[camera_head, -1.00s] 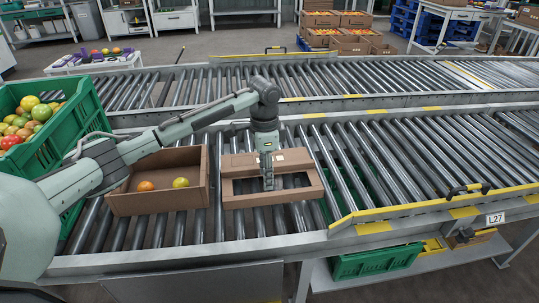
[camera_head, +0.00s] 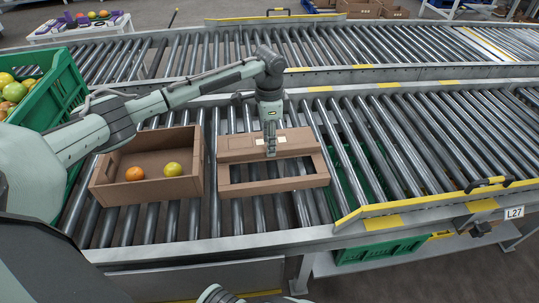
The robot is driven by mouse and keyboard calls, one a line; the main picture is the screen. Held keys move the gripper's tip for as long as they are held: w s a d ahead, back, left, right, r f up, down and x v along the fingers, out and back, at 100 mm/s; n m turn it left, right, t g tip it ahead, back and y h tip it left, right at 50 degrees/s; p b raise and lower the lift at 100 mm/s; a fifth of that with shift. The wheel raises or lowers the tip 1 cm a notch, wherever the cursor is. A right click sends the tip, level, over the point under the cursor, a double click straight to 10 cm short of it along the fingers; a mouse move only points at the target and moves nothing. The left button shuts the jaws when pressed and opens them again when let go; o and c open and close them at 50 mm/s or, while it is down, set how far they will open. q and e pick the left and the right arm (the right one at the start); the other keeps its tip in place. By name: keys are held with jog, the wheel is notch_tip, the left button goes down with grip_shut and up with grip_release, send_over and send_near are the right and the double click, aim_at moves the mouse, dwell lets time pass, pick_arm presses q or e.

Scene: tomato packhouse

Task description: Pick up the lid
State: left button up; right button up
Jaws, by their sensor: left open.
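The lid (camera_head: 235,155) is a brown cardboard piece with a wide window opening. It lies on the roller conveyor, right of an open cardboard box (camera_head: 150,193). The box holds an orange tomato (camera_head: 134,174) and a yellow one (camera_head: 172,169). My left gripper (camera_head: 271,151) points down in front of the lid's rear panel, fingers near its middle. The gripper is open, and its fingers hide a small part of the lid. I cannot tell whether they touch it. My right gripper is not in view.
A green crate (camera_head: 62,93) of tomatoes stands at the left, beside my left arm. A yellow-edged guard rail (camera_head: 430,205) bounds the conveyor at the right front. Another green crate (camera_head: 380,250) sits below. The rollers right of the lid are clear.

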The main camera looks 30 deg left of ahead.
pick_arm(q)
notch_tip(320, 180, down, 2)
jog(key=shift+f, duration=0.15)
grip_shut()
dwell(0.4)
